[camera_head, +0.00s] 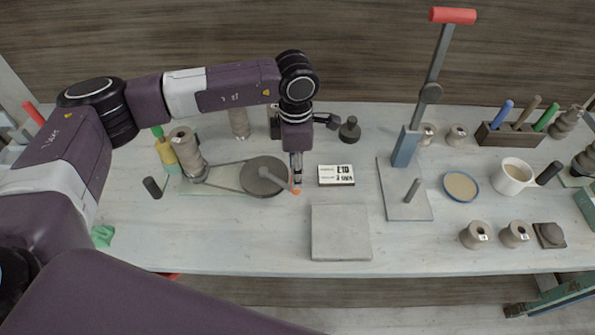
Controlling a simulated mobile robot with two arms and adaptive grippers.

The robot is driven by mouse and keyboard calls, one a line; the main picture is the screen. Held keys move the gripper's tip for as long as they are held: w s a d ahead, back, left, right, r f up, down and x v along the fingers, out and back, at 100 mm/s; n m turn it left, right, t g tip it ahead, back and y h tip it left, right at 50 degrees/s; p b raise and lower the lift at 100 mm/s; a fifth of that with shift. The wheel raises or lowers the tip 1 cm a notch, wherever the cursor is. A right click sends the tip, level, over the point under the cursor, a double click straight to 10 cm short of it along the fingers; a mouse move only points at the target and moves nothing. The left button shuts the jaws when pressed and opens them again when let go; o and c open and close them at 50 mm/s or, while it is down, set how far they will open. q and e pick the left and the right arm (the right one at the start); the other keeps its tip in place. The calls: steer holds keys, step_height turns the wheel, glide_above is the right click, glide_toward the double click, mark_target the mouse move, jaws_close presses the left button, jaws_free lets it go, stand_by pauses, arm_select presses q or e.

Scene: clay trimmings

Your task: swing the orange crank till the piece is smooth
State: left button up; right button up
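The orange crank grip (296,191) shows as a small orange bit at the right edge of a grey wheel (262,178). A belt runs from the wheel left to a turning stand, where a grey-beige clay piece (187,152) stands upright. How smooth its surface is cannot be made out. My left gripper (297,183) points down at the crank, its narrow fingers right at the orange grip. The fingers hide most of the grip, and whether they are closed around it is unclear. My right gripper is not in view.
A small labelled box (336,175) lies just right of the wheel, and a grey slab (340,233) lies in front. A lever press with a red handle (453,15) stands farther right. A dark weight (349,131) stands behind. The front left tabletop is mostly clear.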

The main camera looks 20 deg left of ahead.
arm_select(q)
steer(key=shift+w+f+p, duration=0.1)
steer(key=shift+f+p, duration=0.3)
steer(key=shift+f, duration=1.4)
jaws_close()
